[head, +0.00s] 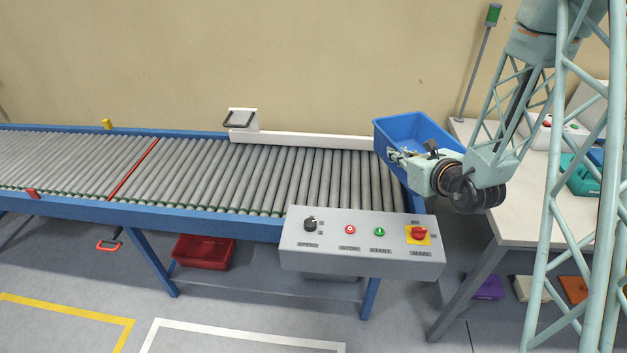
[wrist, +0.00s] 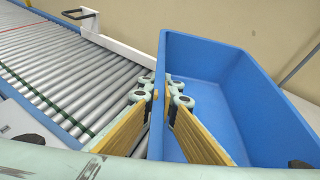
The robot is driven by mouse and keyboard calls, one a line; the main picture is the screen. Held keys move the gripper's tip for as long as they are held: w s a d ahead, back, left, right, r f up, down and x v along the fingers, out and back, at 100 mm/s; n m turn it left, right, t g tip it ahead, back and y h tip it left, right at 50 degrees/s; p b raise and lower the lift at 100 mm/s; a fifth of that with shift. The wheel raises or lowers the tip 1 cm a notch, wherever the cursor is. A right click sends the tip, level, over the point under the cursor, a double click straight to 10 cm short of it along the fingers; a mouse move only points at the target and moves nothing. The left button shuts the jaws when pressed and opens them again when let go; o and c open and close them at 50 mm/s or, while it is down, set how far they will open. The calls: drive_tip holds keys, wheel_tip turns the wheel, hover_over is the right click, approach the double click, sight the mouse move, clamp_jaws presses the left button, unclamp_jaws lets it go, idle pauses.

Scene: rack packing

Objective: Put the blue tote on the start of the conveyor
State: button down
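The blue tote (head: 402,127) is at the right end of the roller conveyor (head: 290,178), between it and the white table at right. It looks empty in the part I see. In the wrist view the tote (wrist: 245,95) fills the right half, with the rollers (wrist: 75,70) to its left. My gripper (head: 398,156) is at the tote's near side; in the wrist view its fingers (wrist: 160,92) straddle one wall, one pad outside and one inside, and appear clamped on it. Whether the tote's base touches the conveyor frame is hidden.
A grey control box (head: 362,243) juts from the conveyor's front near its right end. A white guide rail (head: 315,140) runs along the back edge. The rollers are clear. The white table (head: 510,215) at right holds a teal case (head: 583,178).

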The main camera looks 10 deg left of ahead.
drive_tip(key=w+a+f+n+g+y+b, duration=0.1)
drive_tip(key=a+f+n+g+y, duration=0.15)
drive_tip(key=a, duration=1.25)
drive_tip(key=w+a+f+n+g+y+b, duration=0.1)
drive_tip(key=w+a+f+n+g+y, duration=0.2)
drive_tip(key=a, duration=1.2)
drive_tip(key=s+a+f+n+g+y, duration=0.1)
drive_tip(key=s+a+f+n+g, duration=0.1)
drive_tip(key=a, duration=0.7)
drive_tip(key=s+a+f+n+g, duration=0.2)
drive_tip(key=s+a+f+n, duration=0.1)
drive_tip(key=a, duration=0.7)
drive_tip(key=s+a+f+n+g+y+b, duration=0.1)
drive_tip(key=s+a+f, duration=0.3)
drive_tip(key=a, duration=0.5)
drive_tip(key=shift+s+a+f+n+g+y, duration=0.25)
drive_tip(key=shift+s+f+n+g+y, duration=0.15)
drive_tip(key=shift+s+n+g, duration=0.5)
drive_tip(key=shift+s+t, duration=0.15)
drive_tip(key=shift+t, duration=0.1)
drive_tip(key=w+d+f+b, duration=0.1)
drive_tip(key=w+d, duration=0.8)
drive_tip(key=d, duration=0.2)
drive_tip(key=shift+w+f+b, duration=0.15)
drive_tip(key=shift+f+b, duration=0.05)
drive_tip(key=shift+b, duration=0.15)
drive_tip(key=shift+w+d, duration=0.1)
drive_tip(key=shift+d, duration=0.05)
